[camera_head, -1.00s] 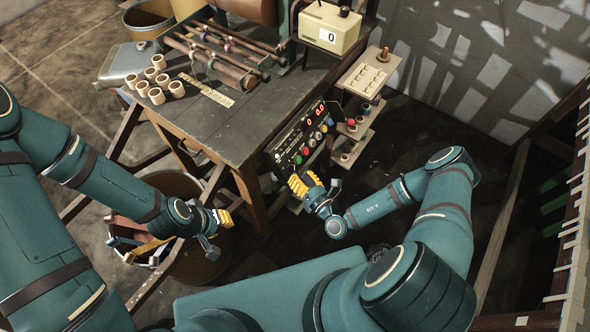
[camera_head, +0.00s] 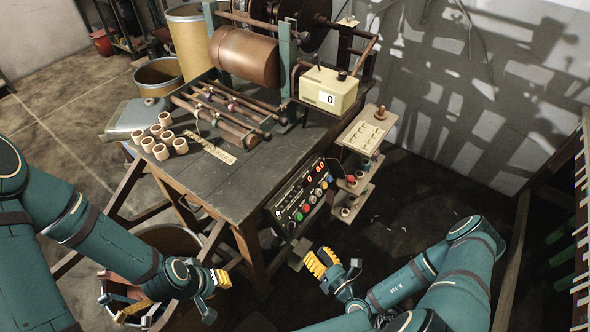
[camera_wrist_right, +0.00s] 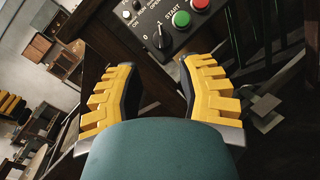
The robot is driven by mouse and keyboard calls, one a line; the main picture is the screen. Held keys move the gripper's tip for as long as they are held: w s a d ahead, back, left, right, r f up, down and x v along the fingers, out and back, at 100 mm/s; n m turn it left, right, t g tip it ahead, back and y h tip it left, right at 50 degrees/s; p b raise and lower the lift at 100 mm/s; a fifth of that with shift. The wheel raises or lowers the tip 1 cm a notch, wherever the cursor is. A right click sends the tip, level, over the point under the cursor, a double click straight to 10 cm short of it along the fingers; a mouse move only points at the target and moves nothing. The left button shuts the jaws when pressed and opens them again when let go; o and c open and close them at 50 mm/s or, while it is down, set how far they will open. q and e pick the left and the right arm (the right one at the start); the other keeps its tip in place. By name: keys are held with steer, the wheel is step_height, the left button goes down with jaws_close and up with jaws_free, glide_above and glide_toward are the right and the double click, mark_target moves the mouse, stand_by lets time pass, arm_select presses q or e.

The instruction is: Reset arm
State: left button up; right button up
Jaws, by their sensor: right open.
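My left gripper (camera_head: 219,281) has yellow fingers and hangs at the lower left in the head view, in front of the table's left legs. Its finger gap is not clear from this angle. My right gripper (camera_head: 318,264) is below the control panel (camera_head: 303,196) in the head view, apart from it. In the right wrist view its two yellow fingers (camera_wrist_right: 155,100) are spread wide with nothing between them. The panel's knob, green button and red button show just beyond the fingertips there.
A small shelf (camera_head: 362,136) stands right of the panel. A round bin (camera_head: 170,240) sits below the table.

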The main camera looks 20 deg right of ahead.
steer(key=s+a+r+n+g+y, duration=0.2)
steer(key=a+r+n+g+y, duration=0.25)
steer(key=a+n+y, duration=0.3)
steer(key=s+a+n+g+h, duration=0.1)
steer(key=s+a+n+g, duration=0.3)
steer(key=s+n+g, duration=1.05)
steer(key=w+d+r+n+t+h, duration=0.1)
steer(key=w+r+n+h, duration=0.1)
steer(key=w+n+h, duration=0.2)
steer(key=w+d+r+n+t+h, duration=0.2)
steer(key=w+n+h, duration=0.2)
steer(key=w+n, duration=0.4)
steer(key=n, duration=0.2)
steer(key=shift+d+r+n+t, duration=0.15)
steer(key=shift+r+n+t, duration=0.15)
steer(key=shift+r, duration=0.05)
steer(key=shift+w, duration=0.1)
